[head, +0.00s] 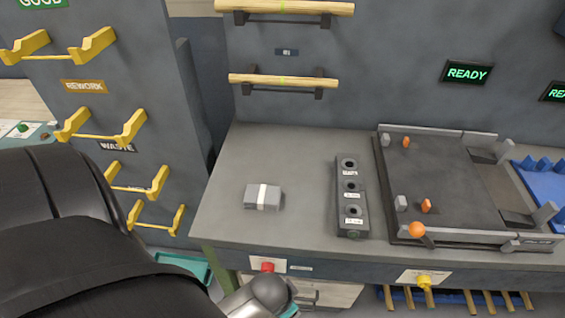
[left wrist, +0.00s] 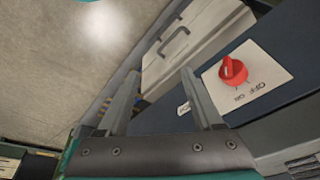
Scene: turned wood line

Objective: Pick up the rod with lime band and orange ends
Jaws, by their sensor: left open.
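Two pale wooden rods lie on dark wall brackets in the head view. The upper rod (head: 300,8) is near the top edge, and the lower rod (head: 265,79) rests below it. Each has a faint lime mark near its middle. The colour of their ends is too small to tell surely. My left gripper (left wrist: 160,75) shows in the left wrist view, open with nothing between its fingers. It is low by the bench front, apart from both rods. Its fingers do not show in the head view. My right gripper is in neither view.
The grey bench (head: 225,210) holds a grey block with a white band (head: 262,197), a three-hole block (head: 350,197) and a dark fixture (head: 440,185). Yellow hooks (head: 100,125) stick out at left. A red knob (left wrist: 232,70) is on the bench front. Several rods hang beneath the bench at right.

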